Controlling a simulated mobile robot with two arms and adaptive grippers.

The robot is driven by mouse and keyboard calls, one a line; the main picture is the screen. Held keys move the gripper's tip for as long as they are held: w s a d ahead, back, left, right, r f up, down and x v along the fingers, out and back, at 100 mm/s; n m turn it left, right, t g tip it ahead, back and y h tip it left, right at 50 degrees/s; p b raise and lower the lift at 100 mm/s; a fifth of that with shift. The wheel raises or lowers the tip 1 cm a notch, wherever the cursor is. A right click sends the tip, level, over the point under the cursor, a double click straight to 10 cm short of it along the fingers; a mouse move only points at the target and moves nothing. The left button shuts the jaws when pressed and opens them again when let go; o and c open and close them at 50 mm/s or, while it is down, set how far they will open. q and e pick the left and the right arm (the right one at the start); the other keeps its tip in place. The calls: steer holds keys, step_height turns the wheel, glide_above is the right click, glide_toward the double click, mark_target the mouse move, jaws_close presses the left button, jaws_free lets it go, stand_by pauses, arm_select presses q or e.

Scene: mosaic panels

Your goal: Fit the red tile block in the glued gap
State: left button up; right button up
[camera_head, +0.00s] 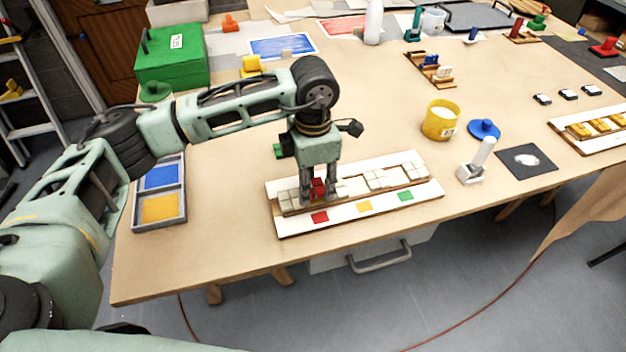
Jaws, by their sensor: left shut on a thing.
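The red tile block (318,188) is between the fingers of my left gripper (318,196), which is shut on it. The gripper points down over the left part of the white mosaic panel (427,198). The panel has a row of pale tiles (381,180) with spaces between groups. Red (320,217), yellow (364,206) and green (405,196) marks lie along its front strip. The block is at the row, above the red mark. The fingers partly hide it, and I cannot tell whether it sits down in the gap. My right gripper is not in view.
A tray with blue and yellow squares (186,197) lies to the left. A yellow pot (440,120), a blue lid (484,129) and a white-handled tool (477,163) stand right of the panel. A green box (172,55) is at the back left. The table's front edge is close.

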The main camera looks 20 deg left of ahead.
mark_target(313, 187)
arm_select(q)
steer(key=shift+f+b, duration=0.85)
steer(key=shift+f, duration=0.2)
steer(key=o, duration=1.3)
steer(key=shift+r, duration=0.1)
steer(key=shift+c, duration=0.2)
step_height(313, 187, up, 12)
